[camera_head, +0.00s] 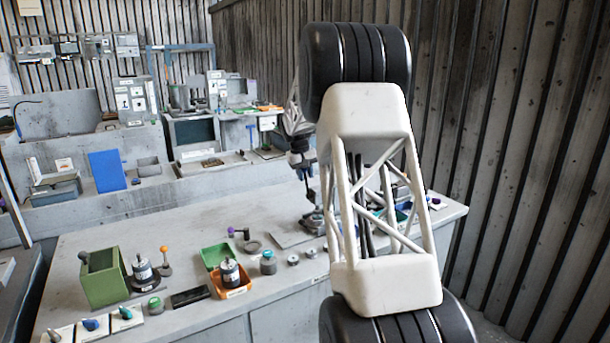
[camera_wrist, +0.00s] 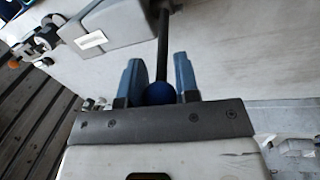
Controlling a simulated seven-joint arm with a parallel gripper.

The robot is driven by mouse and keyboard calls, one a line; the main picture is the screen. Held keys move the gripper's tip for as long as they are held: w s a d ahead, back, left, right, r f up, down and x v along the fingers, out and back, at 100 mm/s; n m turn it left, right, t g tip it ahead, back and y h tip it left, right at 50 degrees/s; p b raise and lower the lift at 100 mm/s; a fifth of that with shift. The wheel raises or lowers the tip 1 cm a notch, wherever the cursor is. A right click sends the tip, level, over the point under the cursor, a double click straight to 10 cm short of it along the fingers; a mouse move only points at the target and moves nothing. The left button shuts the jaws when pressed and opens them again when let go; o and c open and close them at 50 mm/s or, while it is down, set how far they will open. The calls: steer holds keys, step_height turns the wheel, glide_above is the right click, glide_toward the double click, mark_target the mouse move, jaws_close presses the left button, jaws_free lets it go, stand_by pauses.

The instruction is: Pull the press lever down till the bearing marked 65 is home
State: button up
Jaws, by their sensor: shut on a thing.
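In the wrist view my gripper (camera_wrist: 158,68) has its two blue fingers closed on either side of a blue ball knob (camera_wrist: 160,93). The knob sits at the end of a dark, straight rod, the press lever (camera_wrist: 163,40), which runs up out of the top of the picture. The fingers hold the knob close to the gripper's dark front plate. In the head view my own arm link covers the press area, so the knob and lever cannot be made out there. The bearing marked 65 cannot be made out in either view.
A grey block with a white label (camera_wrist: 92,40) stands left of the lever. On the bench (camera_head: 100,255) are a green bin (camera_head: 105,285), an orange tray (camera_head: 232,291), a green tray (camera_head: 212,254) and several small parts. A corrugated wall (camera_head: 530,130) stands at the right.

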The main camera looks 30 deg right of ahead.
jaws_close()
